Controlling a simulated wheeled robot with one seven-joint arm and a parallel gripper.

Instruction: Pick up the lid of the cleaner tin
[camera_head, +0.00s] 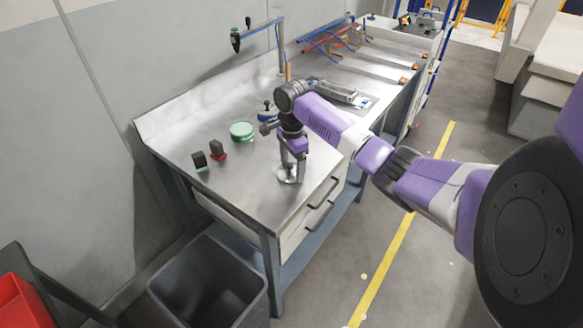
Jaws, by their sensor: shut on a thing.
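My gripper (290,172) points down over the front right part of the steel workbench (245,185). Its fingers are shut on a small, pale, round, flat thing that looks like the lid (287,179). I cannot tell whether this lid touches the bench top or is just above it. A green round tin (242,132) stands on the bench to the left of my gripper and farther back. Whether its top is open is too small to tell. My gripper covers part of the lid.
Two small dark blocks, one with a green base (199,161) and one with a red base (217,151), stand at the left. A blue round thing (267,116) is behind my gripper. A grey bin (208,285) stands before the bench. The bench front left is clear.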

